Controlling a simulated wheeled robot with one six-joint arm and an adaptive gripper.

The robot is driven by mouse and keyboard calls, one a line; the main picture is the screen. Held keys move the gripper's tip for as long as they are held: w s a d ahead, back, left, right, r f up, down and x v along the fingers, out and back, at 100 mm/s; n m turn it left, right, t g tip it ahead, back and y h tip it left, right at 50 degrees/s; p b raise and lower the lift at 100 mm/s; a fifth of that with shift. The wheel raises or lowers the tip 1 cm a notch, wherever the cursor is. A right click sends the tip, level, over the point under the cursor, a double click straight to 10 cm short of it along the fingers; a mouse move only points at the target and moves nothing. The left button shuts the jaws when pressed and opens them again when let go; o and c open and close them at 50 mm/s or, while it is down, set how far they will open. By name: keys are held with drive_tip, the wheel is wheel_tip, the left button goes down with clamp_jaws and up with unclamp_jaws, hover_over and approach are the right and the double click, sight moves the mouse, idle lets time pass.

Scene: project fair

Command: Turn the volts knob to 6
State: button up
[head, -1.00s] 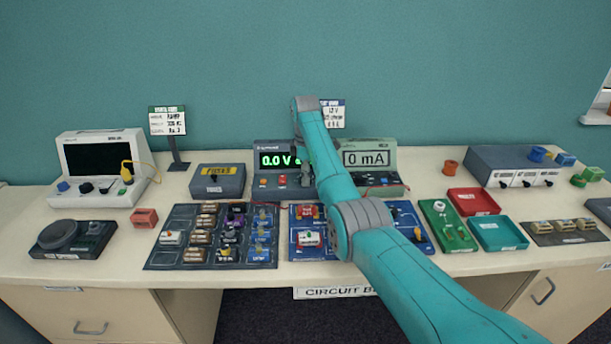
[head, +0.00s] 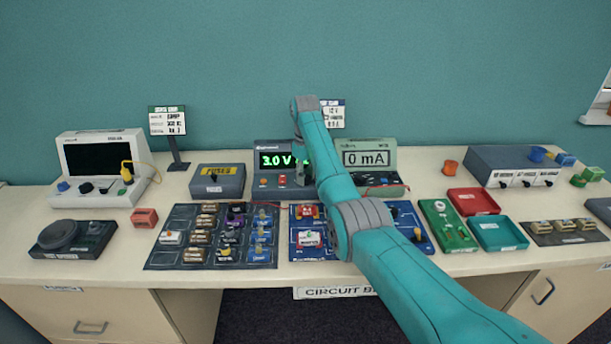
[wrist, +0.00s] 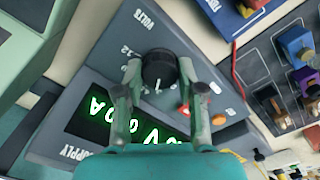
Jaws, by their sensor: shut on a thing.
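My gripper (wrist: 158,82) is shut on the knob, one finger on each side. Some scale marks around the knob show, including a 12; the fingers cover others.
An orange button (wrist: 216,120) and other small controls sit beside the knob. The grey-green meter (head: 384,163) reading 0 mA stands close on the right in the head view. A fuses box (head: 217,181) stands to the left, and circuit boards lie in front.

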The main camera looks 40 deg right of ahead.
sight(306, 177)
drive_tip(key=m, duration=0.4)
drive_tip(key=shift+m, duration=0.3)
drive_tip(key=m, duration=0.4)
drive_tip(key=shift+m, duration=0.3)
drive_tip(key=o, duration=1.1)
drive_tip(key=shift+o, duration=0.2)
drive_tip(key=shift+r, duration=3.75)
